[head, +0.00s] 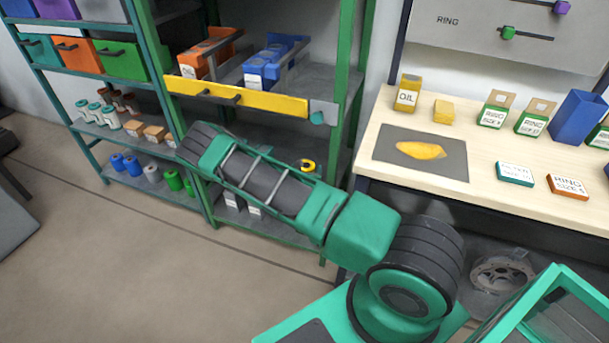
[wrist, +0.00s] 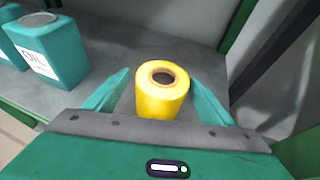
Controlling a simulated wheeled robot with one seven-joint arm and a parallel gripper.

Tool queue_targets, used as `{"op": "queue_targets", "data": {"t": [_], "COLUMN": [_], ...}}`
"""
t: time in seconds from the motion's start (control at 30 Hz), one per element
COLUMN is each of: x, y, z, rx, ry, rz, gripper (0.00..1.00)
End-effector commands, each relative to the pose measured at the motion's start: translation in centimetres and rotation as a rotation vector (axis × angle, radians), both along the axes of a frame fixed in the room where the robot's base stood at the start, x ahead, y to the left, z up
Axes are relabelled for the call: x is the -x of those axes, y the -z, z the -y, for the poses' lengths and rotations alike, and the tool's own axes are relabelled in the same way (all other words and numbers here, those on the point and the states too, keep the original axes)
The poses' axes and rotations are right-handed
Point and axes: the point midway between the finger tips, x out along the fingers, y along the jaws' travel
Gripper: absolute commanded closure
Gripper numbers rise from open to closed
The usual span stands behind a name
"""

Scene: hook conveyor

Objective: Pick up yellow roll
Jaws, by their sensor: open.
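The yellow roll (wrist: 160,95) stands upright on a grey shelf in the wrist view, with its dark round core hole facing up. My gripper (wrist: 160,92) is open, with one teal finger on each side of the roll. A small gap shows between each finger and the roll; the roll's lower front is hidden behind my gripper's body. In the head view, a small part of the yellow roll (head: 308,165) shows on the shelf behind my arm. My gripper is hidden there.
Teal oil containers (wrist: 48,50) stand left of the roll on the shelf. A green shelf post (wrist: 238,25) rises at the right. In the head view, a yellow drawer front (head: 238,96) is above my arm. A workbench (head: 420,196) stands to the right.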

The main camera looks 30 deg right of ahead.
Motion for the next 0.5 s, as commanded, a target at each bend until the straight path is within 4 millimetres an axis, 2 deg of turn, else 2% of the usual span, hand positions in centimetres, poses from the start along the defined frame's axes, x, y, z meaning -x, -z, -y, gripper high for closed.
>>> {"op": "queue_targets", "data": {"t": [0.1, 0.23, 0.5], "x": [-1.2, -2.3, -2.7], "y": [0.7, 1.3, 1.6], "z": [1.3, 2.0, 2.3], "rx": [-0.001, -0.001, -0.001], "ry": [0.003, 0.002, 0.001], "rz": [0.003, 0.002, 0.000], "gripper": [0.24, 0.24, 0.24]}}
